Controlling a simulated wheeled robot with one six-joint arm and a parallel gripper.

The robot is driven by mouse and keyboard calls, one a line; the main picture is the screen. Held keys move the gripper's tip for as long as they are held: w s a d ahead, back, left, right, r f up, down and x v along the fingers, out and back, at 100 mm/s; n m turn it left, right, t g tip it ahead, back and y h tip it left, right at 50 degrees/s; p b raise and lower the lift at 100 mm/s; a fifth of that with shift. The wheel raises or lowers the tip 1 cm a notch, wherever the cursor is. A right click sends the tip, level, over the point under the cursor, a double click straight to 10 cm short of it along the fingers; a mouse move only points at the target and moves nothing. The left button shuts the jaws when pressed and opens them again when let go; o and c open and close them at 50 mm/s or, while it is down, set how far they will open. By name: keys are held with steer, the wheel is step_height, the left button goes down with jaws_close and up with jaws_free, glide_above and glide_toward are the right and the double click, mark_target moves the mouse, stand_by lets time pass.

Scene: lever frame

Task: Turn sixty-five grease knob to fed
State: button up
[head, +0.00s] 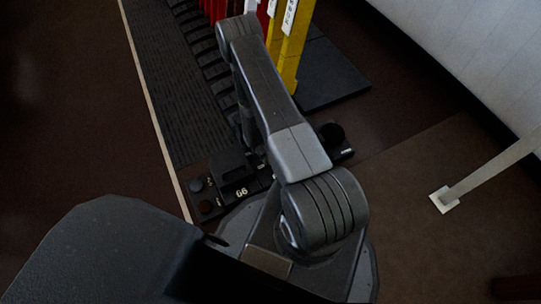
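A small dark plate marked with pale characters that look like "66" or "G6" (241,191) lies low in the middle of the head view. I cannot read those marks, and I cannot make out a plate reading 65 or tell which way any knob points. My arm bends over from the lower right and its forearm drops behind the upper arm. My gripper end is dark and mostly hidden there, close to the marked plate; its fingers cannot be made out.
A row of dark levers or blocks runs up along a ribbed dark strip (170,80). Red and yellow upright levers (290,45) stand at the top. A pale post on a white foot (444,200) stands at right, near a white wall. Brown floor is open at left.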

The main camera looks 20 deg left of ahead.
steer(key=m, duration=0.5)
steer(key=shift+m+p, duration=0.3)
steer(key=shift+p, duration=0.1)
steer(key=shift+m+b, duration=0.8)
steer(key=shift+m, duration=1.4)
steer(key=o, duration=1)
step_height(320, 180, up, 14)
steer(key=p, duration=0.4)
steer(key=shift+f, duration=0.1)
steer(key=shift+f, duration=0.15)
